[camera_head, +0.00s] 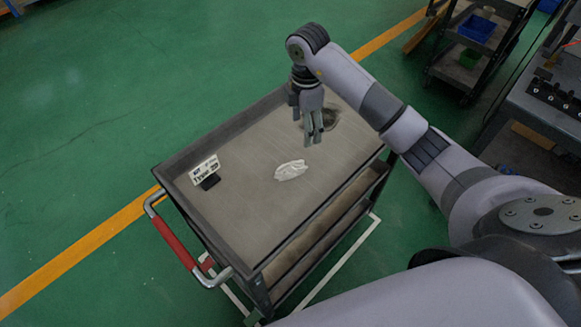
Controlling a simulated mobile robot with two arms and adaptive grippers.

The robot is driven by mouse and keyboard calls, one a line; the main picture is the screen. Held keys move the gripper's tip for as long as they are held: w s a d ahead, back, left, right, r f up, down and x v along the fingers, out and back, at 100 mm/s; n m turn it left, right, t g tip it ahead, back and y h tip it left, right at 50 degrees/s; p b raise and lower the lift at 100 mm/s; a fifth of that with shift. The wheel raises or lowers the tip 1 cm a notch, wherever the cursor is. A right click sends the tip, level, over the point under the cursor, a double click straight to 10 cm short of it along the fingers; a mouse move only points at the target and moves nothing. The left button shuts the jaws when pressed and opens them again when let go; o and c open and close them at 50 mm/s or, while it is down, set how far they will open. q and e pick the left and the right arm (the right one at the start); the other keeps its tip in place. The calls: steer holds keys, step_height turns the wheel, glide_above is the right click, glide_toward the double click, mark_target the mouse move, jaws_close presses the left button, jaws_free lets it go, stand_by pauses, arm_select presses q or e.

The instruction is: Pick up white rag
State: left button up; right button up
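The white rag (290,170) lies crumpled on the grey top tray of the cart (245,190), near its middle. My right gripper (313,142) comes in from the right and points down over the tray, above and slightly right of the rag in the picture. It is apart from the rag and holds nothing that I can see. Its fingers look close together from this angle, and I cannot tell how far apart they are. My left gripper is not in view.
A dark, roundish item (331,117) lies on the tray behind my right gripper. A small label sign (192,171) stands at the tray's left. The cart has raised rims and a red handle (174,243). A shelf cart with bins (476,29) stands at the upper right.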

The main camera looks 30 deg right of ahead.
steer(key=p, duration=0.1)
glide_above(301, 162)
step_height(301, 162, down, 10)
steer(key=shift+d+f, duration=0.1)
step_height(301, 162, down, 4)
steer(key=shift+p, duration=0.75)
steer(key=shift+f, duration=0.55)
steer(key=shift+c, duration=0.6)
steer(key=c, duration=1)
steer(key=shift+r, duration=0.1)
step_height(301, 162, up, 20)
steer(key=shift+f+b, duration=0.1)
steer(key=shift+b, duration=0.7)
